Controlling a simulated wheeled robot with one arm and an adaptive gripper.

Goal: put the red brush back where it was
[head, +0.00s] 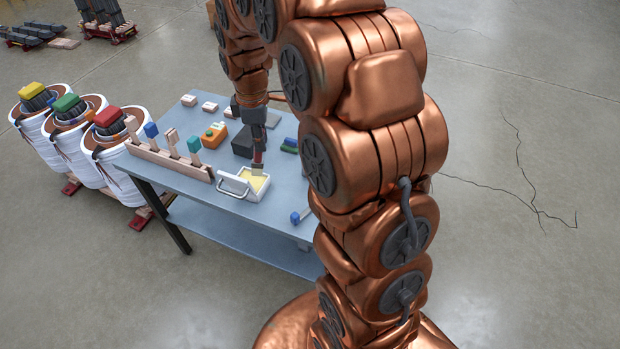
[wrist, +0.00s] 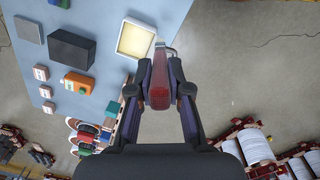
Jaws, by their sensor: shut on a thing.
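My gripper (head: 258,146) is shut on the red brush (head: 257,159), which hangs from it above the table. The brush's pale tip shows at or over the white tray (head: 233,186) of yellow paint (head: 260,183); I cannot tell whether it touches. In the wrist view my gripper (wrist: 159,94) has the red handle (wrist: 158,96) between its fingers, with the tray (wrist: 151,33) just beyond.
The blue-grey table (head: 200,110) also holds a dark grey box (head: 242,143), an orange item (head: 215,134) and small blocks. A blue object (head: 300,215) lies near the front-right edge. White buckets (head: 120,165) stand left of the table. My arm covers the table's right side.

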